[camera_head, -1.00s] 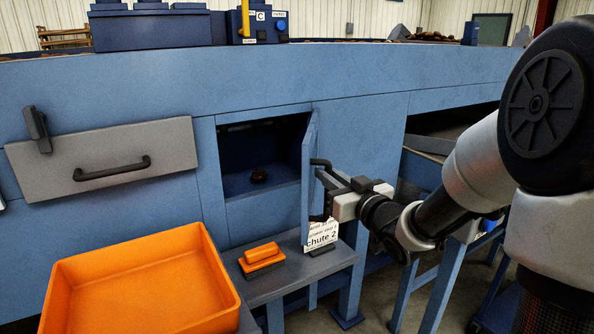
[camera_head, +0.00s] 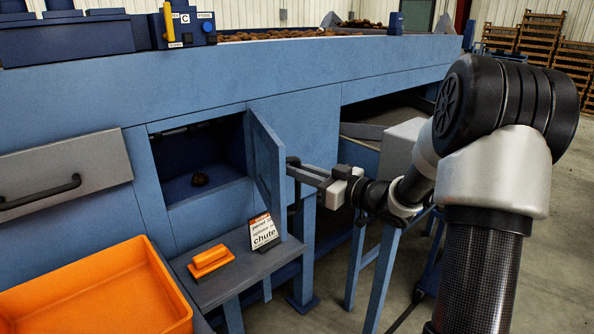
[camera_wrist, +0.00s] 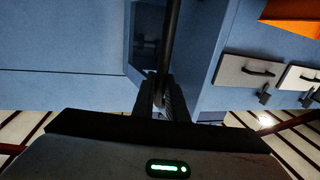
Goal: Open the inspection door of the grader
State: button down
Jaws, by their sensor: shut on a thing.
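The blue inspection door (camera_head: 266,165) of the grader stands swung outward from its opening, hinged on the opening's right side. My gripper (camera_head: 298,176) is shut on the black door handle (camera_head: 291,208) on the door's outer side. In the wrist view the dark handle bar (camera_wrist: 170,42) runs down between my fingers (camera_wrist: 162,100), in front of the blue door panel.
A small shelf (camera_head: 225,292) below the opening holds an orange block-like item (camera_head: 211,261) and a printed card (camera_head: 263,231). An orange bin (camera_head: 95,290) stands at the lower left. Open floor lies to the right.

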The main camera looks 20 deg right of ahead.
jog(key=shift+r, duration=0.1)
jog(key=c, duration=1.8)
grip_release()
jog(key=shift+a, duration=0.1)
jog(key=shift+o, duration=0.2)
jog(key=v, duration=1.7)
jog(key=shift+d, duration=0.25)
jog(key=shift+s, duration=0.1)
